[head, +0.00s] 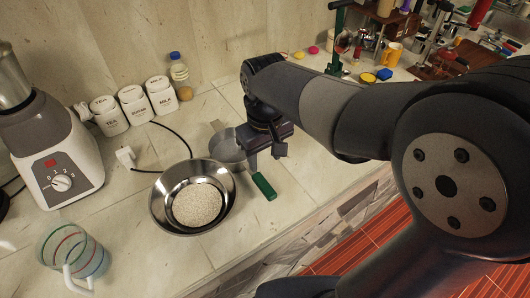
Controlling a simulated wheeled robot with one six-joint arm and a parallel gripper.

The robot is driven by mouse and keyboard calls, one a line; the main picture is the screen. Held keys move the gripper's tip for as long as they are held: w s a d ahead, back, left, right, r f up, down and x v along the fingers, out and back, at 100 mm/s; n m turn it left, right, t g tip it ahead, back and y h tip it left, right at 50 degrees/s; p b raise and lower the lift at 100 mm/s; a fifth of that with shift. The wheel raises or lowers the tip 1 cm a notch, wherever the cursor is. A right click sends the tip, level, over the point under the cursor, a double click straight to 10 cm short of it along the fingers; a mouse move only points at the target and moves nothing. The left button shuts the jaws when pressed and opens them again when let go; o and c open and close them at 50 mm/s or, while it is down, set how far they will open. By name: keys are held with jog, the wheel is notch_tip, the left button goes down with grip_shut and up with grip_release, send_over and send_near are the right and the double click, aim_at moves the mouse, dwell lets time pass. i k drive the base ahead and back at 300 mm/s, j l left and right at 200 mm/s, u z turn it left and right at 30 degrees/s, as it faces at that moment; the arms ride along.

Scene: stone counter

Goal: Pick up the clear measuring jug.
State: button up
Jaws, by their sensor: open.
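The clear measuring jug (76,249) stands at the lower left of the head view. It is see-through, with coloured bands and a white handle at its front. My gripper (265,160) is open and points down over the counter, right of the metal bowl and well to the right of the jug. Nothing shows between its fingers, though the arm hides part of that spot.
A metal bowl of pale grains (160,208) sits between jug and gripper. A grey pan (226,146) and a green-handled tool (264,187) lie by the gripper. A blender (50,150), white canisters (134,105) and a cable stand behind. The counter's front edge is at lower right.

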aim_at(65, 247)
jog(key=u, duration=1.5)
